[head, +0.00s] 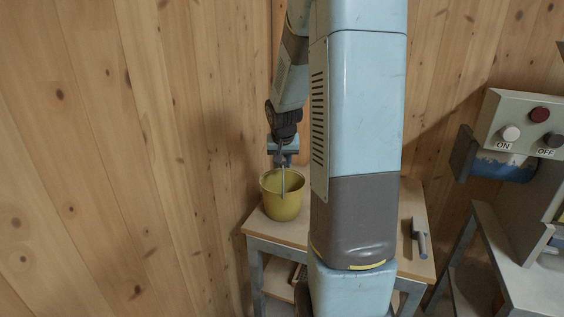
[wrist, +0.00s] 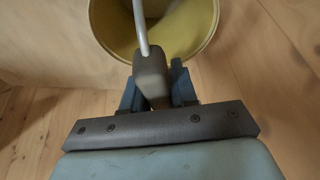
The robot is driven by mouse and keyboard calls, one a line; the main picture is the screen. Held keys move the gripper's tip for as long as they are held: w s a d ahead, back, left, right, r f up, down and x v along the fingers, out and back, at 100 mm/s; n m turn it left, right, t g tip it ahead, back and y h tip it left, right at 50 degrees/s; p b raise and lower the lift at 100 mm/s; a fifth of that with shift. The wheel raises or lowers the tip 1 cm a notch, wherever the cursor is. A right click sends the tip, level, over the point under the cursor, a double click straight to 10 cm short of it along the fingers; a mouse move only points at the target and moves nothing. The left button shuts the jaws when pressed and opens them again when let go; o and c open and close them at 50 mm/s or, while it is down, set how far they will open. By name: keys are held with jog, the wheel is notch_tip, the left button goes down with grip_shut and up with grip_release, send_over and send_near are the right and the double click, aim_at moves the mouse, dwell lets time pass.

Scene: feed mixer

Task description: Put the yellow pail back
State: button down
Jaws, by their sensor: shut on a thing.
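The yellow pail (head: 281,205) is at the left end of the small wooden table, upright, with its open top facing up. Its bottom is over the tabletop; I cannot tell for sure whether it rests on it. My gripper (head: 283,158) is above the pail and shut on the dark grip of its grey handle. The wrist view shows the grip (wrist: 150,78) between the blue fingers (wrist: 152,90), with the handle running up over the pail's rim (wrist: 213,40). The pail looks empty inside. My arm hides the middle of the table.
The wooden table (head: 262,232) stands against the plank wall. A grey-handled tool (head: 421,238) lies at its right end. A control box (head: 520,125) with red, white and black knobs, marked ON and OFF, stands at the right on a grey metal stand.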

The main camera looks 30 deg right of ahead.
jog(key=shift+f, duration=0.1)
jog(key=c, duration=0.9)
grip_release()
